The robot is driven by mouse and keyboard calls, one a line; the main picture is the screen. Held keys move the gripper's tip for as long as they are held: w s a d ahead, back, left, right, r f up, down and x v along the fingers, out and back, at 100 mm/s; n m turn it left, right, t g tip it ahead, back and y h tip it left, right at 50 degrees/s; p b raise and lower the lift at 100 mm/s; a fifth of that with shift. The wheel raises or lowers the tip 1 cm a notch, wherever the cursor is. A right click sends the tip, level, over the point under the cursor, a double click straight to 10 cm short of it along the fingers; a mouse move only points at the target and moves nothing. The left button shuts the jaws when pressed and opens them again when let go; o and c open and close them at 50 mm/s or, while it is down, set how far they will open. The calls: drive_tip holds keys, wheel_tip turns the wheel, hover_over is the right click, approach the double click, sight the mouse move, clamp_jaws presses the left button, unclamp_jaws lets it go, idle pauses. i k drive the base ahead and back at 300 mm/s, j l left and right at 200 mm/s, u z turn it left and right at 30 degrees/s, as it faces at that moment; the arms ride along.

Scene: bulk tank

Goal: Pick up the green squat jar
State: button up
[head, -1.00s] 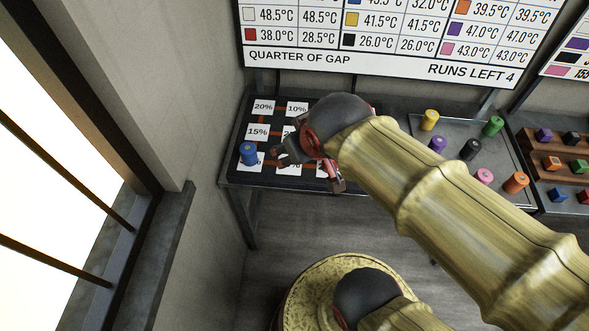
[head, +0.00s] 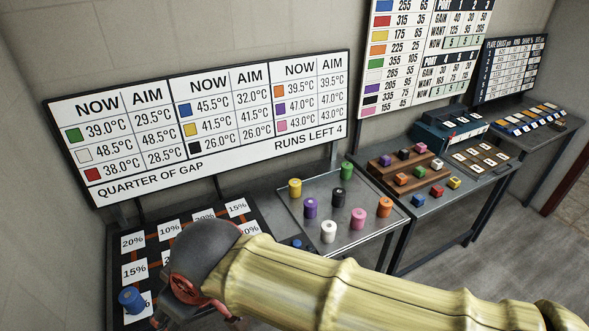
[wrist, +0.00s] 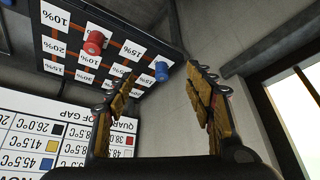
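The green squat jar (head: 346,170) stands upright at the back right of the grey tray (head: 290,205) in the head view, behind the black jar (head: 338,197). My gripper (wrist: 160,75) is open in the wrist view, with nothing between its fingers. It is over the left table with the percent cards, well to the left of the green jar. In the head view my arm hides most of it. The green jar is not in the wrist view.
Yellow (head: 295,188), purple (head: 310,207), white (head: 328,231), pink (head: 358,218) and orange (head: 384,207) jars share the tray. A blue jar (head: 130,300) stands on a percent card; a red jar (wrist: 95,42) shows in the wrist view. A wooden rack (head: 408,170) holds coloured blocks further right.

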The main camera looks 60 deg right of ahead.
sight(347, 167)
drive_tip(key=z, duration=2.45)
